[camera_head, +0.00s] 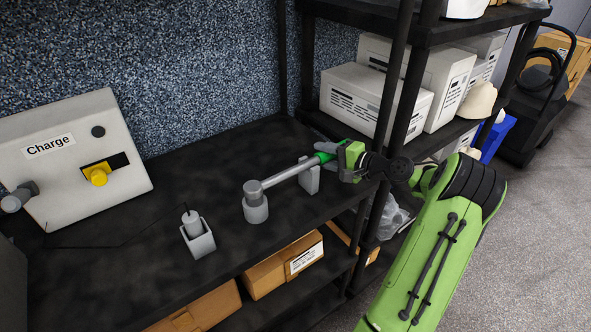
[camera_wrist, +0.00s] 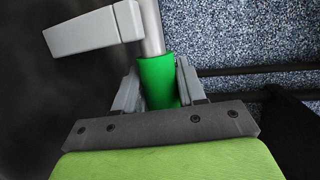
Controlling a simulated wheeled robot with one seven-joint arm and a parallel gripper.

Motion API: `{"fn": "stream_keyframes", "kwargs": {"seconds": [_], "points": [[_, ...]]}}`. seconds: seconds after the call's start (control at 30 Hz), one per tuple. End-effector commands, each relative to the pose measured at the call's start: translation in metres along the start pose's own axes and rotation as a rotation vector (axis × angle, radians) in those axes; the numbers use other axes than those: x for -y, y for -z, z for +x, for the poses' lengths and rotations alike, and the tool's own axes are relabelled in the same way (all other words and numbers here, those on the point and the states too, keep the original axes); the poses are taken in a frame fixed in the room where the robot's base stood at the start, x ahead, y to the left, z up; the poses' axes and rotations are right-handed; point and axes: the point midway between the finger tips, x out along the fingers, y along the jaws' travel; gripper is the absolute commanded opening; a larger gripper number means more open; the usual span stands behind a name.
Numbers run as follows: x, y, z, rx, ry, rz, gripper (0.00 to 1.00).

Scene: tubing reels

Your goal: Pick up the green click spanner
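The green click spanner (camera_head: 284,174) has a grey shaft and a green handle. It lies on the dark shelf top, its head end on a round grey holder (camera_head: 256,208) and its shaft by an upright grey support (camera_head: 309,177). My gripper (camera_head: 338,152) is at the handle end. In the wrist view, the green handle (camera_wrist: 158,80) sits between the two fingers of my gripper (camera_wrist: 156,82), very close to both. Whether the fingers press on it is not clear. The support (camera_wrist: 88,32) shows beside the shaft there.
A "Charge" box (camera_head: 76,160) with a yellow knob stands at the left. A small grey holder with a plug-like piece (camera_head: 197,236) stands in front. A black rack post (camera_head: 389,100) is close behind my gripper. White boxes (camera_head: 375,98) fill the rack at right.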

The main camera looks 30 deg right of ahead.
Motion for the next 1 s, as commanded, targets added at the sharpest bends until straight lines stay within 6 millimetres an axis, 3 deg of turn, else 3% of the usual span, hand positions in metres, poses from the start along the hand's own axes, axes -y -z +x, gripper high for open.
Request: {"fn": "stream_keyframes", "kwargs": {"seconds": [0.03,0.23,0.63,1.0], "points": [[0.0,0.0,0.0,0.0,-0.001,0.0,0.28],[0.0,0.0,0.0,0.0,-0.001,0.0,0.0],[0.004,0.0,-0.001,0.001,0.002,-0.001,0.0],[0.083,-0.005,-0.018,0.0,0.003,-0.005,0.0]]}}
